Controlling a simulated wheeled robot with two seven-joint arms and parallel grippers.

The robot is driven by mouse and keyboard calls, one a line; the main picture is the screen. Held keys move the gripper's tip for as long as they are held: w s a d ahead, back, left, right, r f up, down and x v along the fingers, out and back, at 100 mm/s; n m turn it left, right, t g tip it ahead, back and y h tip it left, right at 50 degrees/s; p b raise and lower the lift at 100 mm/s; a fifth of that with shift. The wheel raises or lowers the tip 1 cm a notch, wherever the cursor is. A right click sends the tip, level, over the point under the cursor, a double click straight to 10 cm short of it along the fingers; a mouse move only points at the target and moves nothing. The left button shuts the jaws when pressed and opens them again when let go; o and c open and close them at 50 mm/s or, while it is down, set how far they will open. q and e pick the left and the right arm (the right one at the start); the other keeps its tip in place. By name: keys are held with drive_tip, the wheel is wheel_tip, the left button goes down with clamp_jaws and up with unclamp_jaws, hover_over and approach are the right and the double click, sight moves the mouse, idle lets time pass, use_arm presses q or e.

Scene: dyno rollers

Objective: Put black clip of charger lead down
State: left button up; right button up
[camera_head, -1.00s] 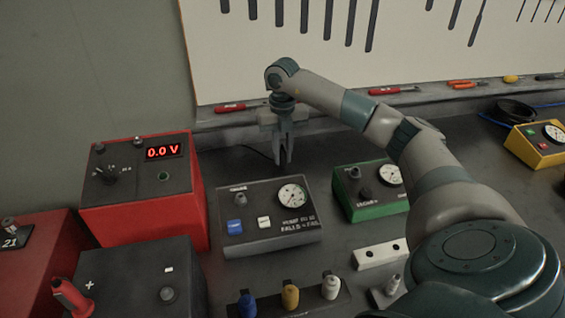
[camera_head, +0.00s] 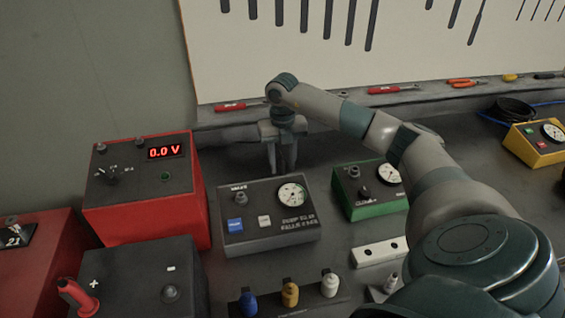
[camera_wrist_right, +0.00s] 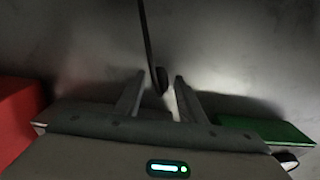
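My right gripper (camera_head: 282,172) points down at the bench, just behind the grey gauge box. In the right wrist view its fingers (camera_wrist_right: 161,78) stand apart. A small black end, apparently the black clip (camera_wrist_right: 161,84), shows between the fingertips with a gap on each side. A black lead (camera_wrist_right: 147,35) runs from it toward the top of that view. I cannot tell the clip's exact height above the bench. In the head view the clip cannot be made out. My left gripper is not in view.
The grey gauge box (camera_head: 262,234) stands in front of the gripper. A red 0.0 V meter box (camera_head: 150,225) is to the left, a green gauge box (camera_head: 367,208) to the right. A dark battery-like box (camera_head: 130,285) is at front left. The rear ledge holds tools.

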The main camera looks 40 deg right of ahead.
sight(282, 159)
drive_tip(key=shift+r, duration=0.7)
wheel_tip(282, 159, up, 4)
drive_tip(key=shift+w+f+b, duration=0.1)
drive_tip(key=shift+f+b, duration=0.05)
drive_tip(key=shift+b, duration=0.8)
wheel_tip(282, 159, up, 5)
drive_tip(key=shift+r+b, duration=0.15)
drive_tip(key=shift+b, duration=0.5)
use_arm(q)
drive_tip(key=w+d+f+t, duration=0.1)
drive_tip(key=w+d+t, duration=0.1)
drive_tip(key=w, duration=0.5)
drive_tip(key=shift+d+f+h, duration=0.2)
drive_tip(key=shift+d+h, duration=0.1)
use_arm(e)
drive_tip(key=shift+r, duration=0.95)
drive_tip(key=shift+a+f, duration=0.1)
